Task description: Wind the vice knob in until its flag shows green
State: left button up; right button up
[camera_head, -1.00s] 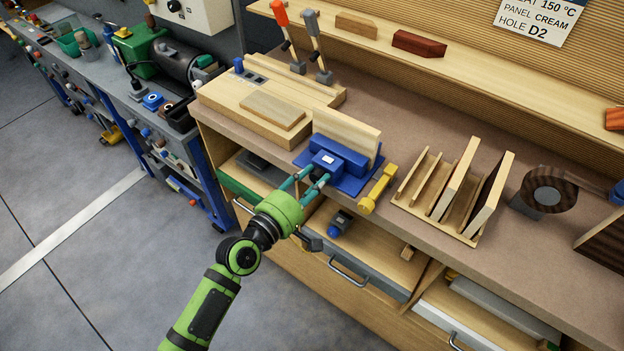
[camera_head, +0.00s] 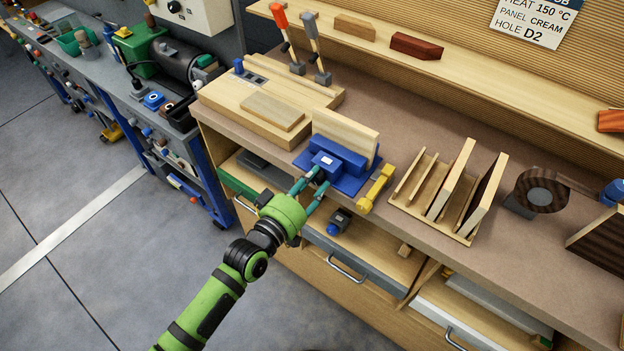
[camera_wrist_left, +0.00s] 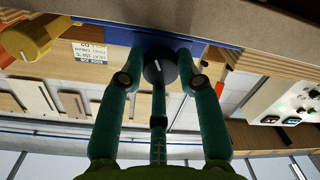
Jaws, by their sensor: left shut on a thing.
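The blue vice (camera_head: 343,158) stands at the bench's front edge, with a light wooden board (camera_head: 346,132) upright in it. A small white patch shows on its top; I see no green there and cannot make out a flag. The vice knob (camera_wrist_left: 159,68) is black with a white line, on the vice's front in the left wrist view. My left gripper (camera_head: 315,183) is shut on the knob, one teal finger on each side. The left gripper also shows in the left wrist view (camera_wrist_left: 160,78). My right gripper is not in view.
A wooden rack (camera_head: 432,200) stands further right. Below the bench, a drawer (camera_head: 352,262) stands open near my left arm. The floor at left is clear.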

pick_arm(q)
jog(key=shift+r+m, duration=0.15)
jog(key=shift+m, duration=0.65)
jog(key=shift+w, duration=0.1)
jog(key=o, duration=1.1)
jog(key=shift+o, duration=0.2)
jog(key=shift+s+a+f, duration=0.2)
jog(key=shift+s+a, duration=0.05)
jog(key=shift+s, duration=0.2)
jog(key=v, duration=1.1)
jog(key=shift+r, duration=0.1)
